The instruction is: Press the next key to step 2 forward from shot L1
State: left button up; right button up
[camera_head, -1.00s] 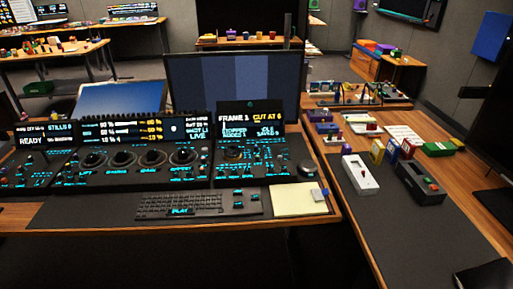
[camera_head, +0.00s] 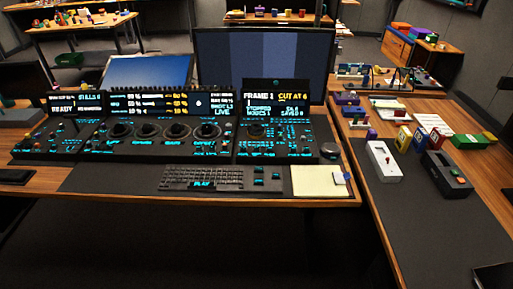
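The black trackball panel (camera_head: 165,140) stands on the wooden desk, with dials and lit cyan labels. Its middle display (camera_head: 165,103) shows bars and the words "SHOT L1" and "LIVE". Its right display (camera_head: 275,101) reads "FRAME 1" and "CUT AT 6". A keyboard (camera_head: 202,178) lies in front, with a lit "PLAY" label on its near edge. Small keys with cyan labels (camera_head: 266,176) sit at its right; their text is too small to read. Neither of my grippers is in view.
A large monitor (camera_head: 264,65) stands behind the panel. A yellow notepad (camera_head: 318,181) lies right of the keys. The right desk holds a white device (camera_head: 383,160), a black device (camera_head: 446,174) and several small boxes. The dark mat (camera_head: 440,235) in front there is clear.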

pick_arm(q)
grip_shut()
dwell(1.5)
